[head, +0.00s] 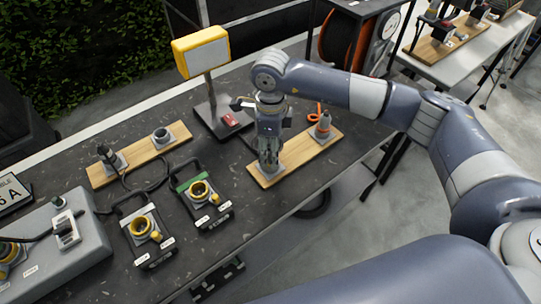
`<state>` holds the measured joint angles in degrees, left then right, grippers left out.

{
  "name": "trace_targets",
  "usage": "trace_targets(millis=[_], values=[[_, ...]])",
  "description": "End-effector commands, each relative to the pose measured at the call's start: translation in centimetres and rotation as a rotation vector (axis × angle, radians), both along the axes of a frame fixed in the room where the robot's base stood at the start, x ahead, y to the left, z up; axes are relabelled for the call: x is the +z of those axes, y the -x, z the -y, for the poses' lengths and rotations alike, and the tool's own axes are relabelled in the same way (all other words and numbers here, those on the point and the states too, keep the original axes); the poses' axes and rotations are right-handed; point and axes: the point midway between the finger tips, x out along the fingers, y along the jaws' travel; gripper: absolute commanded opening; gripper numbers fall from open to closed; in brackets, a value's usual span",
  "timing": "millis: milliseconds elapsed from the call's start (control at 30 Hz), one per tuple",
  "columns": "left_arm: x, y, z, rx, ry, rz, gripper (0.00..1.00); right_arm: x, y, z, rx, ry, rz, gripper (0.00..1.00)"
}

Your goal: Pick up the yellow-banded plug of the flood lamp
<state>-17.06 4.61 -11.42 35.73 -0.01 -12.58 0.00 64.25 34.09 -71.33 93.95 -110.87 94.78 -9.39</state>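The flood lamp (201,50) has a yellow head on a grey post and stands at the back of the dark bench on a dark base with a red switch. A thin black cable runs from its base towards the right wooden board (293,160). My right gripper (268,165) points down over the left part of this board, at a grey holder. Its fingers cover what is there, so I cannot make out the yellow-banded plug or whether the fingers are closed. My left gripper is not in view.
A grey plug with an orange cable (322,129) stands at the same board's right end. The left board (136,157) carries a black plug and another holder. A grey box (62,262) is at lower left.

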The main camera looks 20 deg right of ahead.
Motion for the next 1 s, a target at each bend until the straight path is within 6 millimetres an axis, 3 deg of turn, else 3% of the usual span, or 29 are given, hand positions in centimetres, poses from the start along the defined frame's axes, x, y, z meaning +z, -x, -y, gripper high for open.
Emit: trace_targets(millis=[133, 367, 600, 1000], values=[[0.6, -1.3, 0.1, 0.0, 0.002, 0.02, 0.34, -1.3, 0.0, -0.1, 0.001, -0.001, 0.0, 0.51], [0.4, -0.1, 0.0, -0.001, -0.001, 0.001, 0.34, -1.5, 0.0, -0.1, 0.001, -0.001, 0.0, 0.51], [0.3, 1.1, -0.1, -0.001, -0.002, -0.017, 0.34, -1.5, 0.0, -0.1, 0.001, -0.001, 0.0, 0.0], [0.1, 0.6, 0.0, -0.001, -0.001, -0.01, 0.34, -1.1, -0.1, -0.1, 0.001, -0.002, 0.003, 0.0]])
